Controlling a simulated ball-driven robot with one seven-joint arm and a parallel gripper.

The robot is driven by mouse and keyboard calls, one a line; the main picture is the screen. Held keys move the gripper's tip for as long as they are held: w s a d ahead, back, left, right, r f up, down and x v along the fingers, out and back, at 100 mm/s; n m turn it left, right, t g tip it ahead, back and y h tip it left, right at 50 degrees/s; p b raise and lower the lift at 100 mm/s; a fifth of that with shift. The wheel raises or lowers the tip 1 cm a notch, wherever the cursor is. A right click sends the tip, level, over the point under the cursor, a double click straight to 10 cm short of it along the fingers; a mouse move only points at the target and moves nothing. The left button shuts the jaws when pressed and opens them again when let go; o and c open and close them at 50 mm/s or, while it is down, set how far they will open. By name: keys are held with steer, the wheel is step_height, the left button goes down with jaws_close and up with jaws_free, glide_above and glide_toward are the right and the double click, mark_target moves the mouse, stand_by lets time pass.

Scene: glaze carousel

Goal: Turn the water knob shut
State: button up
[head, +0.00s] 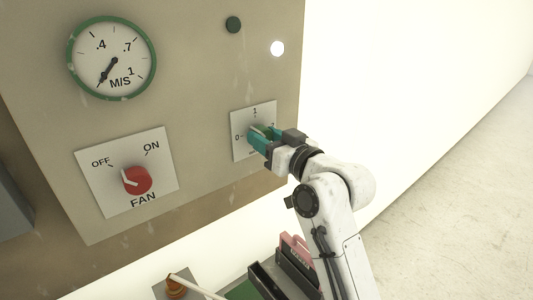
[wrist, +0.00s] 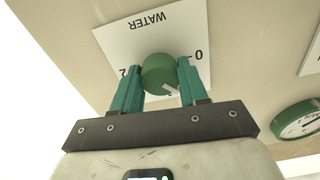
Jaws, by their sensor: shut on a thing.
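The green water knob (wrist: 160,72) sits on a white plate marked WATER (wrist: 110,42), seen upside down in the wrist view. My gripper (wrist: 161,68) has one teal finger on each side of the knob and is shut on it. The knob's white pointer mark slants down and right in the wrist view, between the 0 and the plate's lower middle. In the head view, my gripper (head: 262,138) covers most of the knob, and the plate (head: 240,147) shows 0 at left and 1 at top.
A red fan knob (head: 137,181) is on a plate left of my gripper, its pointer toward OFF. A green-rimmed gauge (head: 111,59) is at upper left. A dark lamp (head: 233,24) and a lit white lamp (head: 277,48) are above. Several items, including a pink one (head: 297,246), lie below.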

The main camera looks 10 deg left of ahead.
steer(key=shift+n+b, duration=4.25)
steer(key=shift+n, duration=0.65)
steer(key=shift+r, duration=0.1)
steer(key=o, duration=1.1)
steer(key=shift+c, duration=0.2)
steer(key=shift+d, duration=0.1)
steer(key=v, duration=1)
steer(key=shift+s+d, duration=0.2)
steer(key=shift+d, duration=0.05)
